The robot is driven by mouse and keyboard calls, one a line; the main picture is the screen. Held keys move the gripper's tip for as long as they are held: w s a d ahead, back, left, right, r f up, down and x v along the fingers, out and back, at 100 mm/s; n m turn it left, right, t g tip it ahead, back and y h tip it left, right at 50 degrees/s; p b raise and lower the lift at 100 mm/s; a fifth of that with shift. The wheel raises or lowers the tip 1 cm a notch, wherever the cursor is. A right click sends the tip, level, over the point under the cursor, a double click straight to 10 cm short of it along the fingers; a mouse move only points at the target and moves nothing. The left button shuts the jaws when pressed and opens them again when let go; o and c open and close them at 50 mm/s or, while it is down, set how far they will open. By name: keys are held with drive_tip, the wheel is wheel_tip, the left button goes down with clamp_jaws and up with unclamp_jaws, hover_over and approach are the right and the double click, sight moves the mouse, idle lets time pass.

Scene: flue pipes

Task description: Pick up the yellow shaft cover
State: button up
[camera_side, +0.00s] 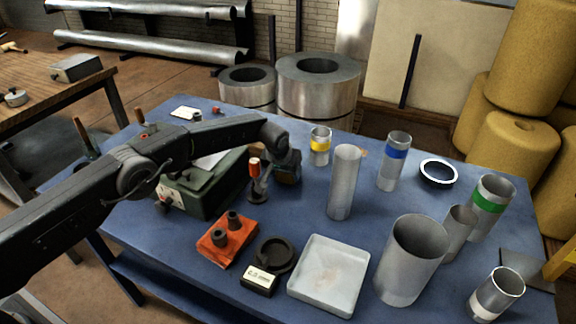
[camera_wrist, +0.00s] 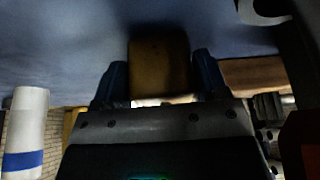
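A dull yellow-brown block, which looks like the yellow shaft cover (camera_wrist: 158,66), sits between the two dark blue fingers of my gripper (camera_wrist: 160,80) in the wrist view. The fingers lie close along both its sides; the dim light hides whether they press on it. A grey pipe with a yellow band (camera_side: 320,146) stands apart, just right of and behind my gripper.
A red-handled tool (camera_side: 257,180) and a green case (camera_side: 205,188) are close left of my gripper. A tall grey pipe (camera_side: 344,183) and a blue-banded pipe (camera_side: 394,162) stand to the right. In front lie an orange block (camera_side: 226,243) and a white tray (camera_side: 330,272).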

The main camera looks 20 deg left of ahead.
drive_tip(key=c, duration=0.5)
drive_tip(key=shift+r, duration=0.1)
